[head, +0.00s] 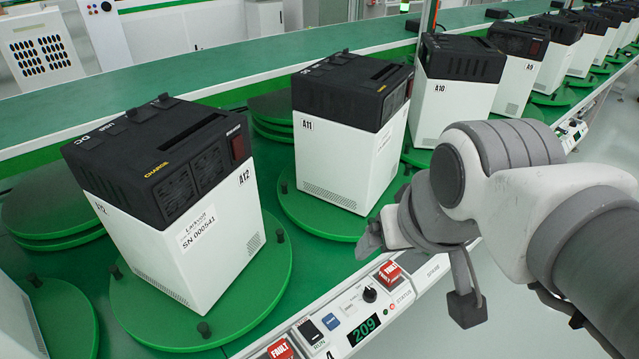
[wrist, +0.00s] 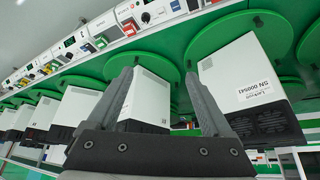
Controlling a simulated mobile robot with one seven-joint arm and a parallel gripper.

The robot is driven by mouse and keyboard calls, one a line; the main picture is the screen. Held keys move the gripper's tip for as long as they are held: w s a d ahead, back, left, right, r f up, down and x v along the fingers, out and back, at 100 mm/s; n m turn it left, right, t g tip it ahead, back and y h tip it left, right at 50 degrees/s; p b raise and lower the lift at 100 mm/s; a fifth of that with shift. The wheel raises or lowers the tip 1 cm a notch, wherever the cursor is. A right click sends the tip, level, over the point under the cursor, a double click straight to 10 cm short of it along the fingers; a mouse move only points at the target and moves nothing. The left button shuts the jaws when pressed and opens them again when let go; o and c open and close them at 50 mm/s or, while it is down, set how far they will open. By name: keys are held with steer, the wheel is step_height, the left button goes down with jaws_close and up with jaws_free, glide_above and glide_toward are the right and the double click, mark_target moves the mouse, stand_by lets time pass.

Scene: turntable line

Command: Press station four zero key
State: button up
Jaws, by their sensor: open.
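A sloped control panel (head: 352,318) runs along the front edge of the line in the head view. It carries a blue key (head: 331,321), a black RUN switch (head: 310,332), a green display (head: 364,329) reading 209 and a dark knob (head: 370,295). The lettering on the blue key and the station number are too small to read surely. My gripper (head: 372,238) is above and behind this panel, apart from it, near unit A11. In the wrist view my gripper (wrist: 159,73) is open with nothing between its fingers; panels (wrist: 150,20) show beyond them.
White units with black tops, A12 (head: 170,200) and A11 (head: 350,130), stand on green turntables (head: 250,290), with more units receding right. Red FAULT buttons (head: 389,273) sit on the panel row. Grey floor (head: 540,320) in front is clear.

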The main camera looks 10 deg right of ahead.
jaws_close()
stand_by(0.3)
stand_by(1.3)
